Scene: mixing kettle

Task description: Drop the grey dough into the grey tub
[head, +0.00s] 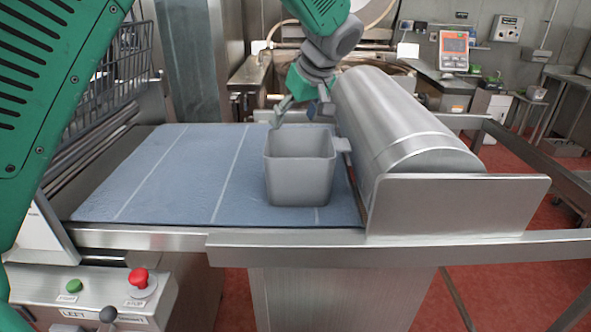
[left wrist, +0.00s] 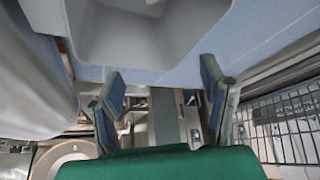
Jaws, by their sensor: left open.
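The grey tub (head: 299,178) stands upright on the blue conveyor belt, beside the steel roller cover. My left gripper (head: 298,112) hangs just behind and above the tub's far rim. In the left wrist view its fingers (left wrist: 163,88) are spread apart with nothing between them. The tub (left wrist: 185,45) fills the top of that view, past the fingertips. A small pale shape shows at the top edge inside the tub; I cannot tell whether it is the grey dough. I see no dough clearly elsewhere. My right gripper is not in view.
The blue belt (head: 160,185) is bare left of the tub. A steel roller cover (head: 400,125) stands close on its right. A steel rail (head: 400,247) runs along the front. A control box with a red button (head: 138,277) is at lower left.

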